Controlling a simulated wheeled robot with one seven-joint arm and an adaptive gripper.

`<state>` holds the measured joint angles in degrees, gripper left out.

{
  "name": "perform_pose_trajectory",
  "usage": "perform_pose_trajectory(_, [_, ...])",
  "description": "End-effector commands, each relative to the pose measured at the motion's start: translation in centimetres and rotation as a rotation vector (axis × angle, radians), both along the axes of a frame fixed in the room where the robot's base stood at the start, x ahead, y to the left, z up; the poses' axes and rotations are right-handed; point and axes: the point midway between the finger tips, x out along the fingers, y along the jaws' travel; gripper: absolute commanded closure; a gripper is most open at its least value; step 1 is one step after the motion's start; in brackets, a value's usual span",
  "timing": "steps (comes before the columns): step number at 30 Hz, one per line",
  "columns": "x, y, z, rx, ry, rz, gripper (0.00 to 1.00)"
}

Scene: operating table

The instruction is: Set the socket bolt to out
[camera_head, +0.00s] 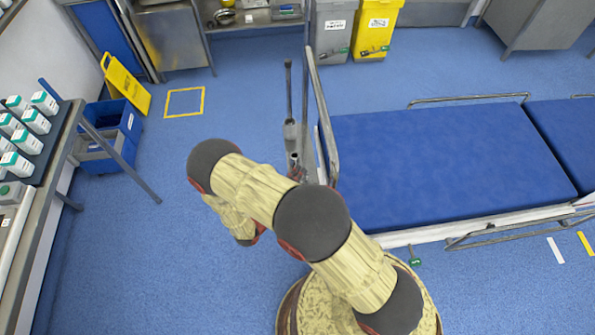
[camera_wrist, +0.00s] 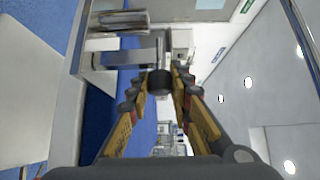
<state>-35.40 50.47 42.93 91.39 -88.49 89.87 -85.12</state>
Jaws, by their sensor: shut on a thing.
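In the wrist view, my gripper (camera_wrist: 161,88) has its two yellow-and-black fingers closed around a dark round knob (camera_wrist: 159,80). The knob seems to be the end of the socket bolt. A grey metal block (camera_wrist: 128,57) with a bright cylinder (camera_wrist: 120,20) stands just beyond and to the left of the knob. In the head view, a grey socket (camera_head: 291,132) with a thin upright post (camera_head: 288,88) is beside the blue operating table (camera_head: 440,150). My arm hides much of the area below it, and the bolt's position cannot be read there.
A side rail (camera_head: 322,115) rises at the table's left end, close to the socket. A shelf with several white-and-green boxes (camera_head: 36,121) is at the left. A blue bin (camera_head: 108,140) and a yellow floor sign (camera_head: 126,84) stand nearby. Blue floor is open between them.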

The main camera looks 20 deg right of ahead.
Motion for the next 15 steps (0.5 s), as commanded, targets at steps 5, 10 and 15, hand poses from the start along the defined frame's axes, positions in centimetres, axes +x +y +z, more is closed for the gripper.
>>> perform_pose_trajectory(5, [-0.28,-0.15,-0.23,-0.002,0.006,-0.003,0.75])
perform_pose_trajectory(10, [-0.2,-0.12,-0.16,-0.001,0.004,-0.003,0.65])
perform_pose_trajectory(15, [-0.15,-0.1,-0.11,-0.001,0.003,-0.002,0.6])
